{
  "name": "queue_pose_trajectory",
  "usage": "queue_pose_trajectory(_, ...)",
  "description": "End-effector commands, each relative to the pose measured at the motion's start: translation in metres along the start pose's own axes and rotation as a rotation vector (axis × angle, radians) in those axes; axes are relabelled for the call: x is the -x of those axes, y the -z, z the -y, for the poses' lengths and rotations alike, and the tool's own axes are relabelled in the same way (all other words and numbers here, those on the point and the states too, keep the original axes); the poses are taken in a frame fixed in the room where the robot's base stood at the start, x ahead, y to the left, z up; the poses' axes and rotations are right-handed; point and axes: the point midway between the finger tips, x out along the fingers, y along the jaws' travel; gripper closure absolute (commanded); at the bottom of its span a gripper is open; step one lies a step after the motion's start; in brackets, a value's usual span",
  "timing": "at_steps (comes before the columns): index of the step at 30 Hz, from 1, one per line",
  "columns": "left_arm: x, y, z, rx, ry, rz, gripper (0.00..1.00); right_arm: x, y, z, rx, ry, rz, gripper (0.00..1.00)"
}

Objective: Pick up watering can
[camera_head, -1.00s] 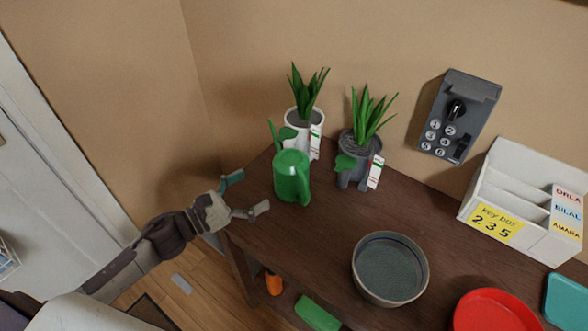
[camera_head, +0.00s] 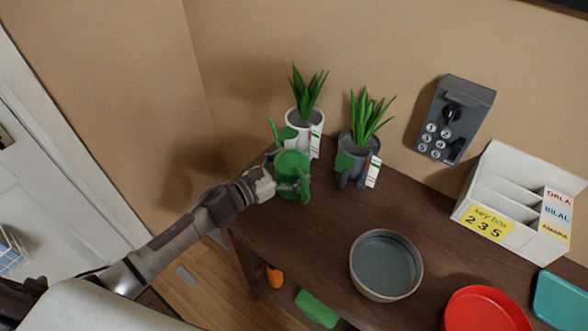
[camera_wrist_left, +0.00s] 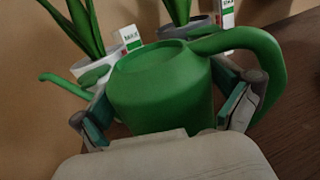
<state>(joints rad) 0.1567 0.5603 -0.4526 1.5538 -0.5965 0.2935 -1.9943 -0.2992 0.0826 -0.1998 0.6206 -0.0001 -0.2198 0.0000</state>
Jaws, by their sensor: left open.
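The green watering can (camera_head: 291,163) stands upright at the left end of the dark wooden table, in front of the white plant pot. My left gripper (camera_head: 283,187) is at the can, its arm coming in from the left. In the left wrist view, the can's body (camera_wrist_left: 165,88) sits between the two open fingers of my left gripper (camera_wrist_left: 165,120). The can's handle (camera_wrist_left: 255,55) curves out to the right and its spout (camera_wrist_left: 62,82) points left. I cannot tell whether either finger touches the can. My right gripper is not in view.
A white pot (camera_head: 314,120) and a grey pot (camera_head: 356,170), both with plants and tags, stand close behind the can. A grey bowl (camera_head: 386,265), red plate (camera_head: 487,311) and white key box (camera_head: 525,203) are farther right. The table between can and bowl is clear.

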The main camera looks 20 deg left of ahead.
Motion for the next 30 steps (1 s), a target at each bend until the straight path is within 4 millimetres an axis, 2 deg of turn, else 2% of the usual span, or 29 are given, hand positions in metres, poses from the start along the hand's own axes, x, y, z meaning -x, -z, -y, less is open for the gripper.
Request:
queue_pose_trajectory(2,0.000,0.000,0.000,0.000,0.000,0.000,0.00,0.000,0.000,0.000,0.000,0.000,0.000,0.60)
queue_pose_trajectory(3,0.000,0.000,0.000,0.000,0.000,0.000,0.03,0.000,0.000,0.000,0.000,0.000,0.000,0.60)
queue_pose_trajectory(15,0.001,0.000,0.000,0.001,-0.001,0.000,0.70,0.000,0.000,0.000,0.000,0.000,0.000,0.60)
queue_pose_trajectory(16,0.000,-0.002,-0.001,0.000,0.000,0.004,0.73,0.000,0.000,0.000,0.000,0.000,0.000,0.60)
queue_pose_trajectory(25,0.002,-0.004,-0.001,-0.001,0.000,0.003,0.73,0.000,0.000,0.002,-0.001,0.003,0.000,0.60)
queue_pose_trajectory(30,0.013,-0.014,-0.001,-0.003,0.001,0.003,0.73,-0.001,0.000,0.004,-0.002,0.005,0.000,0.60)
